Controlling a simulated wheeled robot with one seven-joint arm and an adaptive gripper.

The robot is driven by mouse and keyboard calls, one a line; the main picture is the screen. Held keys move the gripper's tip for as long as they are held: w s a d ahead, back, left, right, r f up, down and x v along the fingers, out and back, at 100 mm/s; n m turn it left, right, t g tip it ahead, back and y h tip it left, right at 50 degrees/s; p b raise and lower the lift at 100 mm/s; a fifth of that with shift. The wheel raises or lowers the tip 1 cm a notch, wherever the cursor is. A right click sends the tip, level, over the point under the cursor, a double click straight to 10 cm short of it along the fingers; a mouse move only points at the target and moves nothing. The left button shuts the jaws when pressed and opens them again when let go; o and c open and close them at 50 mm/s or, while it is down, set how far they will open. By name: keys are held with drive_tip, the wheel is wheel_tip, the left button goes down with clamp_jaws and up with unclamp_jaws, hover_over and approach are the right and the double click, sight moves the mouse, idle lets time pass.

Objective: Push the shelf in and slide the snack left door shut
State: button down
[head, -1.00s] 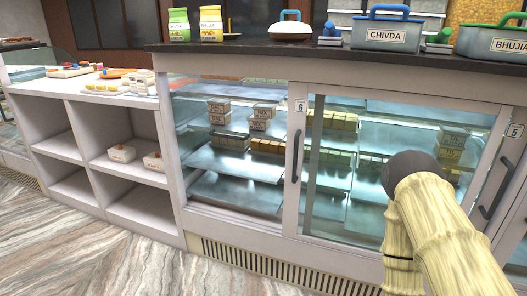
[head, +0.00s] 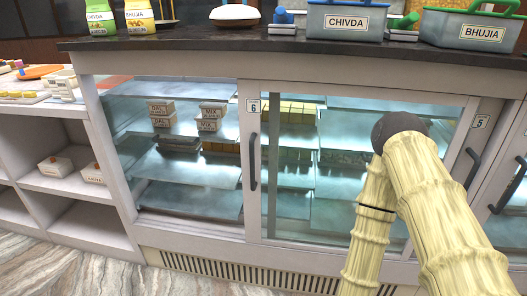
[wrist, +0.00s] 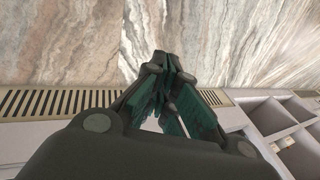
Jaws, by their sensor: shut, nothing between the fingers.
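The snack cabinet (head: 180,240) fills the middle of the head view. An upright stile labelled 6, with a dark handle (head: 253,161), stands near its centre and seems to be the left door's edge. I cannot tell whether glass covers the left bay. Another handle (head: 472,168) is at the right. My gripper (wrist: 165,65) shows only in the wrist view, shut and empty, over floor, apart from door and shelf.
A dark counter top (head: 180,44) above carries the CHIVDA bin (head: 345,22), the BHUJIA bin (head: 480,32) and snack packets. Open white cubbies (head: 60,140) stand at the left. A floor grille (head: 260,268) runs below the cabinet. Marble floor (head: 60,270) is clear.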

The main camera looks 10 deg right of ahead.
drive_tip(key=w+a+r+m+t+y+p, duration=0.2)
drive_tip(key=w+a+r+m+t+p, duration=0.15)
drive_tip(key=w+r, duration=0.65)
drive_tip(key=w+d+r+m+t+p, duration=0.2)
drive_tip(key=w+r+m+t, duration=0.15)
drive_tip(key=w+r, duration=0.5)
drive_tip(key=w+d+r+m+t+p, duration=0.15)
drive_tip(key=w+r+t, duration=0.3)
drive_tip(key=r, duration=0.75)
drive_tip(key=w+d+r+m+t+p, duration=0.1)
drive_tip(key=w+d+r+m+t, duration=0.15)
drive_tip(key=w+r, duration=0.7)
drive_tip(key=p, duration=0.2)
approach(264, 158)
wheel_tip(264, 158, up, 4)
drive_tip(key=w, duration=0.2)
drive_tip(key=shift+w+a+f, duration=0.1)
drive_tip(key=shift+w+a, duration=0.4)
drive_tip(key=shift+a, duration=0.3)
drive_tip(key=shift+w+a+f, duration=0.1)
drive_tip(key=shift+w+a, duration=0.35)
drive_tip(key=shift+a, duration=0.4)
drive_tip(key=shift+a, duration=0.15)
